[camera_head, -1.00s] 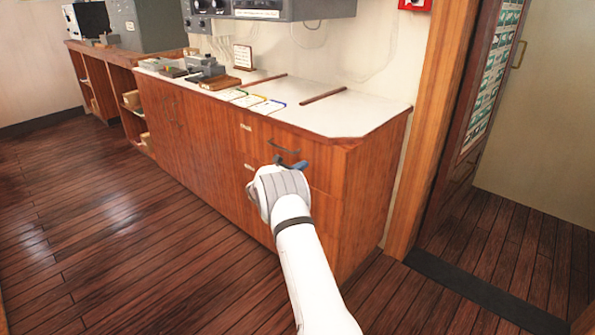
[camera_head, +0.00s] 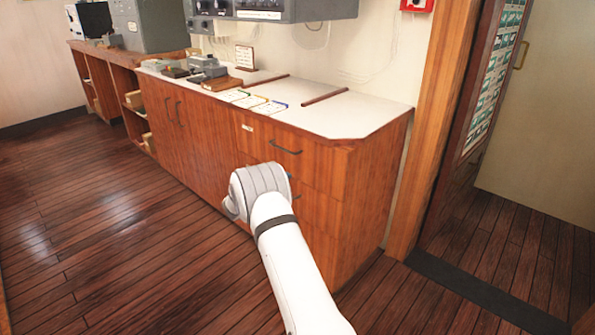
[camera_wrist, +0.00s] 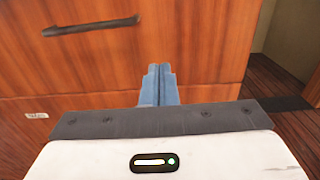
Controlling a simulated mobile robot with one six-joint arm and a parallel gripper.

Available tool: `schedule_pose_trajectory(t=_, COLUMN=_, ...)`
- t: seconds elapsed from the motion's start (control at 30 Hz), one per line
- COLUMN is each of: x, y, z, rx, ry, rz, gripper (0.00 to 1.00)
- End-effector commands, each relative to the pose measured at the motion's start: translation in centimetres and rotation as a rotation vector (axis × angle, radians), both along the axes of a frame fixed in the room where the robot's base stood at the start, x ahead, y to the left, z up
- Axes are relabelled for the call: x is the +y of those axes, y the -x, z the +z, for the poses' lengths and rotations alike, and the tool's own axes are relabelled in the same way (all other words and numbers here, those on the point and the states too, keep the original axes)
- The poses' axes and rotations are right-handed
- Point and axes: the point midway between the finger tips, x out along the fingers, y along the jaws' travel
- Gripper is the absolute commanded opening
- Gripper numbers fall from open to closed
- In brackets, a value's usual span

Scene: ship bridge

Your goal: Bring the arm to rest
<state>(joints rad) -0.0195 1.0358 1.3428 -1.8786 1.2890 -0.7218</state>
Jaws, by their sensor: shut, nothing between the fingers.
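My gripper (camera_wrist: 159,72) shows in the wrist view as two blue fingers pressed together, with nothing between them. It points at the wooden drawer fronts of the cabinet (camera_head: 330,185). In the head view my white arm reaches up from the bottom and hides most of the gripper behind its wrist. A dark drawer handle (camera_wrist: 90,25) is at the upper left of the wrist view, apart from the fingers. The top drawer handle also shows in the head view (camera_head: 286,151), above my wrist.
The white countertop (camera_head: 365,115) holds papers, grey devices (camera_head: 208,70) and brown strips. A grey console (camera_head: 290,8) hangs above it. A doorway with a dark sill (camera_head: 480,290) is at the right. The wooden floor (camera_head: 110,220) at the left is clear.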

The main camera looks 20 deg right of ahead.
Motion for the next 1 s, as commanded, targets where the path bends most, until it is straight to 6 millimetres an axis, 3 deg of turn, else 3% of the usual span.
schedule_pose_trajectory(t=0.2, x=3.1, y=1.4, z=0.1, rx=0.000, ry=0.000, rz=0.001, gripper=0.00)
schedule_pose_trajectory(t=0.5, x=3.7, y=2.1, z=0.8, rx=-0.009, ry=-0.017, rz=-0.012, gripper=0.00)
schedule_pose_trajectory(t=0.67, x=2.7, y=4.9, z=5.2, rx=-0.069, ry=-0.140, rz=-0.091, gripper=0.00)
schedule_pose_trajectory(t=0.8, x=1.9, y=9.8, z=10.2, rx=-0.163, ry=-0.326, rz=-0.215, gripper=0.00)
schedule_pose_trajectory(t=1.0, x=2.2, y=17.6, z=16.0, rx=-0.320, ry=-0.599, rz=-0.402, gripper=0.00)
